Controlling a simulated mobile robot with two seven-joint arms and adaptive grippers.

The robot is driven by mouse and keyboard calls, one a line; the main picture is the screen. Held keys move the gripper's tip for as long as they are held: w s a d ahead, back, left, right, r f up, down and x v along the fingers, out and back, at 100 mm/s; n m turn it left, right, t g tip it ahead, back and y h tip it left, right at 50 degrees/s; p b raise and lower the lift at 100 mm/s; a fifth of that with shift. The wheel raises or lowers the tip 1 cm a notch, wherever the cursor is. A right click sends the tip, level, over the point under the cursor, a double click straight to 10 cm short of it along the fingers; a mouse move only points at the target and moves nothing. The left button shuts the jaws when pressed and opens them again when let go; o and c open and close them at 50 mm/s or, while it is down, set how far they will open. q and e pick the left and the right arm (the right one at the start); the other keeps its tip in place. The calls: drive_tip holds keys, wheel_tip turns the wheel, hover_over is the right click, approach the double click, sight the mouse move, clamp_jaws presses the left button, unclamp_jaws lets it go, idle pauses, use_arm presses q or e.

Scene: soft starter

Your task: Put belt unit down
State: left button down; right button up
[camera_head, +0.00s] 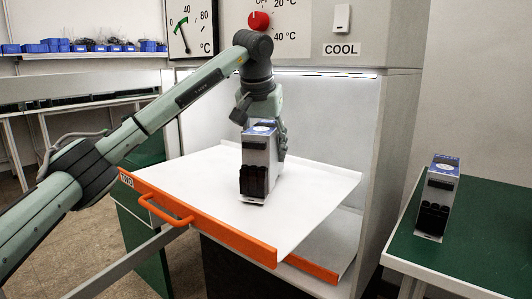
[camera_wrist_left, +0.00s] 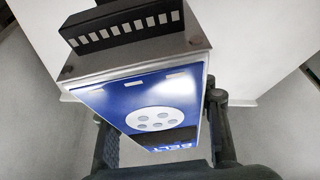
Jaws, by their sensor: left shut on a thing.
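The belt unit (camera_head: 256,165) is a grey upright box with a blue top label and black parts low on its front. My left gripper (camera_head: 268,130) is shut on its upper part from above. In the left wrist view the belt unit (camera_wrist_left: 150,110) shows its blue label with part of the word BELT, between the two dark fingers. The unit stands upright over the white pull-out shelf (camera_head: 310,190), near its middle. Its bottom is at or very close to the surface; I cannot tell whether it touches. My right gripper is out of view.
The shelf has an orange front edge (camera_head: 220,230) with a handle and sticks out of a cabinet marked COOL. A similar grey unit (camera_head: 437,197) stands on a green table (camera_head: 480,240) at the right. The shelf is clear around the held unit.

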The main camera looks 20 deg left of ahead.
sight(263, 128)
use_arm(q)
drive_tip(key=shift+f, duration=0.35)
drive_tip(key=c, duration=0.7)
unclamp_jaws()
drive_tip(key=shift+f, duration=0.1)
drive_tip(key=v, duration=1.2)
drive_tip(key=shift+s, duration=0.1)
